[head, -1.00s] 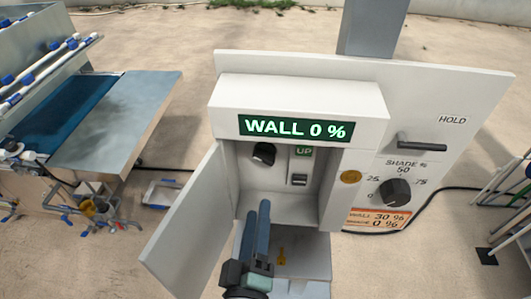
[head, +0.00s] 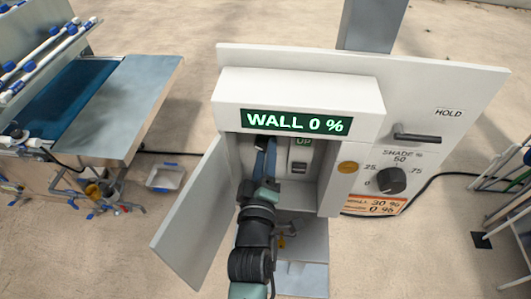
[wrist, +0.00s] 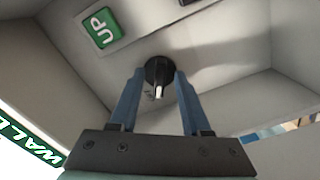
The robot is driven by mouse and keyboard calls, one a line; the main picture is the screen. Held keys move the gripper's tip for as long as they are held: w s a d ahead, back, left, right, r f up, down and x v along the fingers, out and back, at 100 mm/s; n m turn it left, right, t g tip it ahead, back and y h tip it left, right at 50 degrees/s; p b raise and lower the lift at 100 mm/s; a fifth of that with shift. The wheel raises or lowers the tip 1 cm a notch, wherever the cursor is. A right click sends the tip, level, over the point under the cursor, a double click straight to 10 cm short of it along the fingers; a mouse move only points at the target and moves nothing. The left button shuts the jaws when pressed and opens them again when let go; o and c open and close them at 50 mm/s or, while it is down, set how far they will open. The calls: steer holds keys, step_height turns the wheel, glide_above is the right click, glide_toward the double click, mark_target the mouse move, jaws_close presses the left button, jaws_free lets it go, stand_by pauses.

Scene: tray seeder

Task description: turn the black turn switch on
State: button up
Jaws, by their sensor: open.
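The black turn switch (wrist: 156,68) is a round knob with a pale pointer mark, on the back wall inside the open white control box (head: 230,88). My gripper (head: 264,147) reaches into the box from the front. In the wrist view my gripper's (wrist: 158,80) two blue fingers are spread, one on each side of the switch. I cannot tell whether they touch it. The green display (head: 297,122) reads WALL 0 %.
The box's door (head: 190,205) stands open at left. Beside the switch are a green UP label (head: 302,141) and a rocker switch (head: 299,167). A black SHADE dial (head: 392,181) and a HOLD lever (head: 417,138) are on the panel at right.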

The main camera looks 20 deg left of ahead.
jaws_close()
steer(key=shift+f+m, duration=0.1)
steer(key=shift+m, duration=0.2)
stand_by(0.3)
steer(key=shift+a+m+b, duration=0.2)
steer(key=shift+m+b, duration=3.35)
steer(key=shift+m, duration=2.15)
